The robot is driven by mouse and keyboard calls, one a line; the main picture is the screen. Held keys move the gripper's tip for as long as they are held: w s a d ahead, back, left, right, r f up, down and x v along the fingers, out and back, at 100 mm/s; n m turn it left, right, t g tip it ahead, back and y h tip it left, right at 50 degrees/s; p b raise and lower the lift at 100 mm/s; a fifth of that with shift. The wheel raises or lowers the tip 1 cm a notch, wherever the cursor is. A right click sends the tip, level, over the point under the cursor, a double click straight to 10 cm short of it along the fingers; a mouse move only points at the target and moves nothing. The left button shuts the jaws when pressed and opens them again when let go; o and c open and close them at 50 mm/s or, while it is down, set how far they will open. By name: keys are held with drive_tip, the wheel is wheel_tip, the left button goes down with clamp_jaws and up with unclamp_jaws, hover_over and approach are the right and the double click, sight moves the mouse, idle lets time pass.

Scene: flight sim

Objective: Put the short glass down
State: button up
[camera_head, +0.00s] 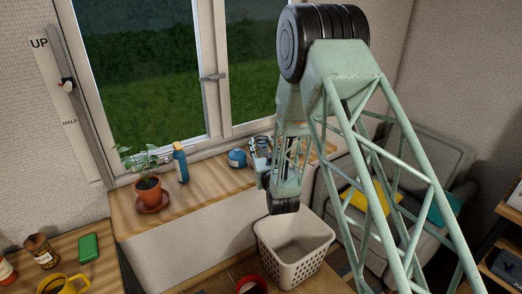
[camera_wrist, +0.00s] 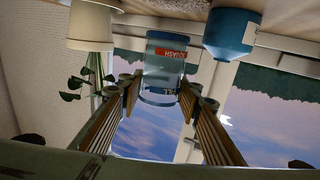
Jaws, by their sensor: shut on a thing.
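The short glass (camera_wrist: 163,72) is clear and bluish, with a red label. In the wrist view, which is upside down, it sits between the two slatted fingers of my gripper (camera_wrist: 157,92), which is shut on it. In the head view my gripper (camera_head: 260,148) is over the wooden windowsill (camera_head: 208,181), right of a blue jar (camera_head: 237,158). The glass is small and partly hidden there. Its base is close to the sill; I cannot tell whether it touches.
The blue jar (camera_wrist: 231,34) and a pale plant pot (camera_wrist: 90,25) flank the glass in the wrist view. Farther left on the sill stand a blue bottle (camera_head: 181,163) and a terracotta pot (camera_head: 149,192). A white basket (camera_head: 293,247) stands below. The window is behind.

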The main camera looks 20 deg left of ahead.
sight(261, 148)
drive_tip(key=shift+x, duration=0.85)
drive_tip(key=shift+f+b, duration=0.35)
drive_tip(key=shift+f, duration=1.45)
drive_tip(key=shift+f, duration=0.1)
drive_tip(key=o, duration=1)
drive_tip(key=v, duration=1.2)
drive_tip(key=shift+p, duration=0.3)
drive_tip(key=shift+d+r, duration=0.1)
drive_tip(key=shift+r, duration=0.1)
